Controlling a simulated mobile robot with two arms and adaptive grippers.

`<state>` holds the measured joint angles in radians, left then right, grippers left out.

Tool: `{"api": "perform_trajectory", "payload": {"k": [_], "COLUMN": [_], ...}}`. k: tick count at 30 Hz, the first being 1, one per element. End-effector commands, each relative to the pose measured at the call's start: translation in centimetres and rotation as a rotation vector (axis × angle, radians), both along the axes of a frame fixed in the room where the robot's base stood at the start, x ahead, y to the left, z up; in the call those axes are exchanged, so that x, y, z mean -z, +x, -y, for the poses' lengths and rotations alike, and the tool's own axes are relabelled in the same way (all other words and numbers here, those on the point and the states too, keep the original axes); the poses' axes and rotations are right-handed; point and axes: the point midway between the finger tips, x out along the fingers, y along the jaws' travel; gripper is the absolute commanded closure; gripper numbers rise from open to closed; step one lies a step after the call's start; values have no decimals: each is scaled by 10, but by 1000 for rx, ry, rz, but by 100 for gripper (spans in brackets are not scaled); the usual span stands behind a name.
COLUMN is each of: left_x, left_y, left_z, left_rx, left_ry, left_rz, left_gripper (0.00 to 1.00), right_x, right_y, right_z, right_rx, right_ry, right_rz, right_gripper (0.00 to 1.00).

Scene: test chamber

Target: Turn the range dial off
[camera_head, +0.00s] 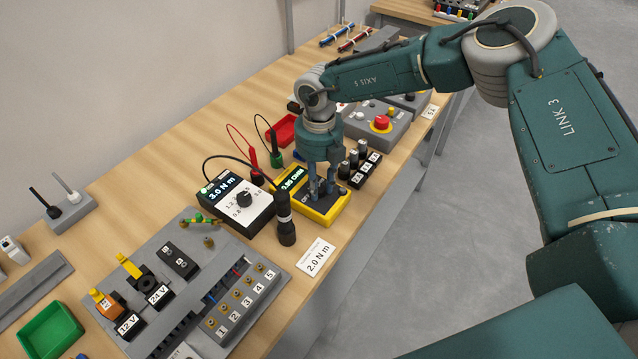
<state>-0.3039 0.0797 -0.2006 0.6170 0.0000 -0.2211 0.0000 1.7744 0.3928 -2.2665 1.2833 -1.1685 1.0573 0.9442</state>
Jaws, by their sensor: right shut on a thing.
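A yellow and black meter (338,212) with a lit display (291,181) lies on the bench, in the middle of the head view. The display seems to read in OHM; its digits are too small to be sure of. My right gripper (321,194) points down over the meter's face and is shut on the range dial there. The fingers and wrist hide the dial, so I cannot see where its pointer stands. My left gripper is not in view.
A black tester (262,207) reading 3.0 N m and an upright black screwdriver (285,222) stand close left of the meter. A rack of black pieces (362,168) and a grey box with a red button (381,122) lie beyond. A 2.0 N m card (316,257) lies at the front edge.

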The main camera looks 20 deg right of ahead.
Motion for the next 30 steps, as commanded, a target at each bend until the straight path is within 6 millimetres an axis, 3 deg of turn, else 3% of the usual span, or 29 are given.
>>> {"api": "perform_trajectory", "payload": {"k": [8,30], "left_x": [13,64], "left_y": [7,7], "left_z": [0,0], "left_rx": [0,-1], "left_ry": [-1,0], "left_rz": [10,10], "left_gripper": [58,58], "right_x": [1,1], "right_y": [2,3], "right_z": [0,1], "right_rx": [-148,-841], "right_ry": [1,0], "right_rz": [4,7], "right_gripper": [100,100]}}
